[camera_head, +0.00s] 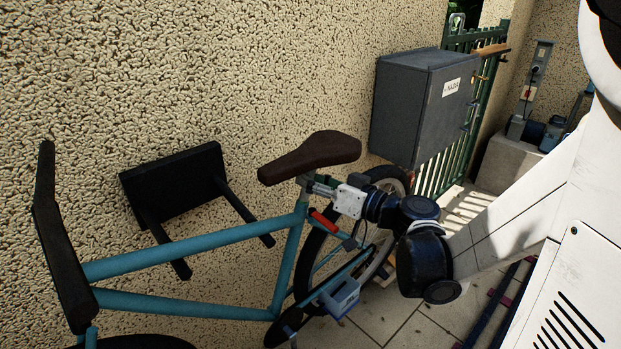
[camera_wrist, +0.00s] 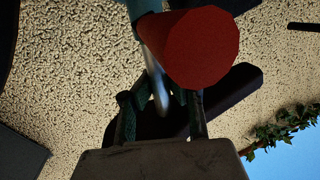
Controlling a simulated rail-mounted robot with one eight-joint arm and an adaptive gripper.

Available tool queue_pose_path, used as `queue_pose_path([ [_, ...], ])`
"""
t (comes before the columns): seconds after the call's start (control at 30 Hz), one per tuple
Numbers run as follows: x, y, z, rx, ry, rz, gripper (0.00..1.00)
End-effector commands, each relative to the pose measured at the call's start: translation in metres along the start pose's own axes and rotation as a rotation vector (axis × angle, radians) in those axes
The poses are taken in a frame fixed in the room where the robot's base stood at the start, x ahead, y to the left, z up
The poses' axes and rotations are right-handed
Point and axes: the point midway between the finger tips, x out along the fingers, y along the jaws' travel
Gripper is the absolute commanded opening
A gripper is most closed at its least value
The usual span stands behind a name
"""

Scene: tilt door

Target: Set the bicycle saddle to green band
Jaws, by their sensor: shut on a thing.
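The brown bicycle saddle (camera_head: 310,157) sits on its post above the teal bicycle frame (camera_head: 200,249), its narrow end to the left. My gripper (camera_head: 312,185) reaches in from the right, just under the saddle, and is shut on the seat post. The exact contact is small in the head view. In the wrist view, a silver post (camera_wrist: 157,88) shows between the greenish fingers of my gripper (camera_wrist: 157,104). A red cylinder (camera_wrist: 202,45) looms close there; a red handle (camera_head: 323,221) sits below my gripper in the head view. I cannot make out a green band.
A dark wall rack (camera_head: 172,184) with two arms stands behind the bicycle. A grey wall box (camera_head: 415,105) and a green gate (camera_head: 462,130) are at the back right. The rough wall is close behind the saddle. Paved floor (camera_head: 395,325) lies at the lower right.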

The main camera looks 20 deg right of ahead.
Motion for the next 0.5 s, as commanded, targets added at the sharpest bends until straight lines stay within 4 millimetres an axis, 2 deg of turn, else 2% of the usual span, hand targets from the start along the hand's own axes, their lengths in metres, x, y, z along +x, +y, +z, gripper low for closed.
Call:
queue_pose_path([
  [0.23,-0.0001,-0.0002,-0.0007,0.0,0.0,0.0,0.0],
  [0.27,-0.0001,-0.0002,-0.0007,0.0,0.0,0.001,0.12],
  [0.3,-0.0001,-0.0002,-0.0008,0.0,0.0,0.0,0.17],
  [0.43,-0.0001,-0.0002,-0.0007,0.0,0.0,0.001,0.35],
  [0.5,0.0,-0.0002,-0.0007,0.0,0.0,0.001,0.36],
])
